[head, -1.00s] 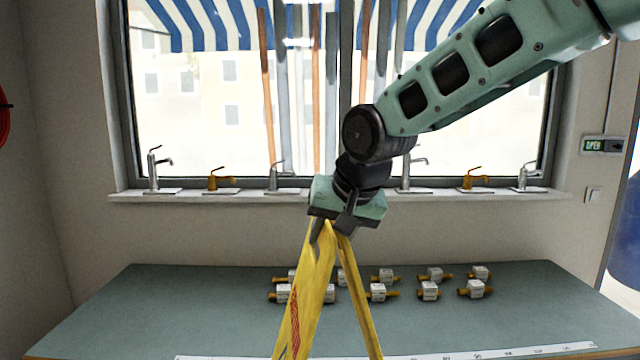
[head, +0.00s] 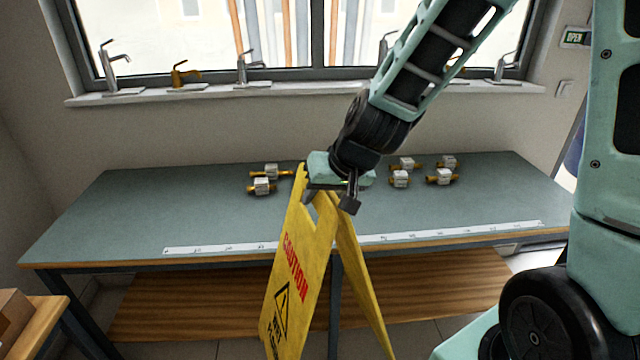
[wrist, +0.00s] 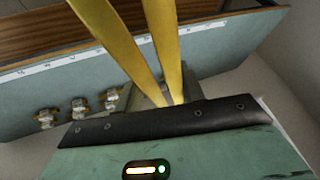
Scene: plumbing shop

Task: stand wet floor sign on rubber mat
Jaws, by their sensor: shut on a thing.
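The yellow wet floor sign (head: 290,285) hangs upright from my gripper (head: 328,195) in the head view, its two panels spread in an A shape. Its front panel carries CAUTION lettering and a warning triangle. My gripper is shut on the sign's top edge. In the wrist view the two yellow panels (wrist: 122,42) run up and away from the dark gripper edge (wrist: 165,122). The sign's lower end is cut off by the bottom of the head view, so I cannot tell whether it touches anything. The rubber mat is not in view.
A workbench (head: 130,215) with a lower wooden shelf (head: 180,310) stands behind the sign, bearing several brass valves (head: 262,187) and a white ruler strip (head: 450,232). Several faucets (head: 248,68) line the windowsill. A wooden surface with a box (head: 12,312) is at lower left.

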